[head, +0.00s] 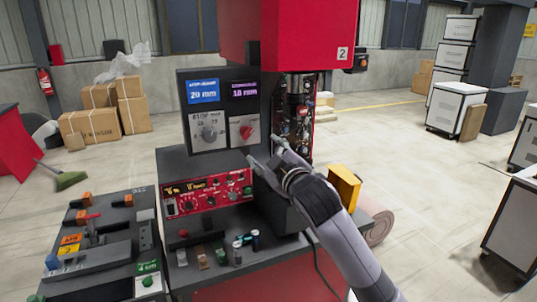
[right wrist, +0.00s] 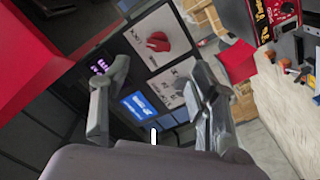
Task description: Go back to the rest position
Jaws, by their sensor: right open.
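My right gripper (head: 264,151) is in front of the machine's control box (head: 218,112), just below and right of the red knob (head: 247,132). Its two fingers are spread with nothing between them. In the right wrist view the right gripper (right wrist: 158,85) is also open, and the red knob (right wrist: 157,42) shows beyond the fingers, apart from them. A grey knob (head: 209,133) sits left of the red one. Above them, one display (head: 203,91) reads 20 mm and the other (head: 244,90) reads 18 mm. My left gripper is not in view.
A red button panel (head: 208,194) lies below the knobs. Left of it stands a console (head: 100,245) with levers and switches. A red machine head (head: 300,35) overhangs the right arm's area. A yellow box (head: 344,186) sits beside my forearm. Open floor (head: 420,160) lies right.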

